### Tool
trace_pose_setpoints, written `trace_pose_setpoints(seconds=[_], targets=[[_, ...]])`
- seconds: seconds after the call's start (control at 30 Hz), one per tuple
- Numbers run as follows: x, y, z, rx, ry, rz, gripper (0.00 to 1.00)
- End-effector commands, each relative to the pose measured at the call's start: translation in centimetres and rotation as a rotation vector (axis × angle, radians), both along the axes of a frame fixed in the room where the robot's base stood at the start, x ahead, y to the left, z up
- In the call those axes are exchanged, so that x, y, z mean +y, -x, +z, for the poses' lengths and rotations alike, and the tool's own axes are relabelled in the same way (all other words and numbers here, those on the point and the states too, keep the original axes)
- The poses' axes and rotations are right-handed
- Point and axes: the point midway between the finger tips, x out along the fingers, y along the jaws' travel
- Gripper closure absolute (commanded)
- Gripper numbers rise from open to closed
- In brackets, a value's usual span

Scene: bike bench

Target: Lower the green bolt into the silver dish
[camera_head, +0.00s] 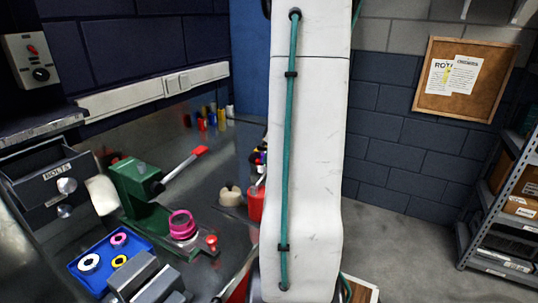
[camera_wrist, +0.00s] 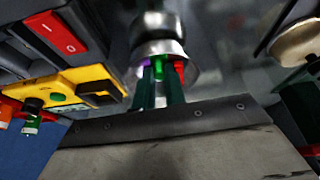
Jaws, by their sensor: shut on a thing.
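In the wrist view, my gripper (camera_wrist: 160,80) is shut on the green bolt (camera_wrist: 158,71), which shows as a small green patch between the two dark fingers. The silver dish (camera_wrist: 159,48) is a shiny round shape just beyond the fingertips. A purple patch (camera_wrist: 144,63) and a red patch (camera_wrist: 179,68) show beside the fingers; I cannot tell whether they are inside the dish. The gap between bolt and dish is also unclear. In the head view my white arm hides the gripper, bolt and dish.
In the wrist view, a yellow device (camera_wrist: 75,88) and a red switch (camera_wrist: 55,32) stand left, and a round beige thing (camera_wrist: 300,42) right. In the head view, a green press (camera_head: 140,195) and a blue tray (camera_head: 82,262) with rings occupy the bench's left.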

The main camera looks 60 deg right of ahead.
Motion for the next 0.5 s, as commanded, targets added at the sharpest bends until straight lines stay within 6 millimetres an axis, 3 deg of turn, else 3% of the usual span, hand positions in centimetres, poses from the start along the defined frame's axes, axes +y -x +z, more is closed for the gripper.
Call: trace_pose_setpoints(seconds=[0.27,0.3,0.37,0.5], targets=[[0.0,0.01,-0.11,0.0,0.0,0.0,1.0],[0.0,0.01,-0.11,0.0,0.0,0.0,0.76],[0.01,0.01,-0.1,0.0,0.0,0.0,0.62],[0.01,0.01,-0.1,0.0,0.0,0.0,0.62]])
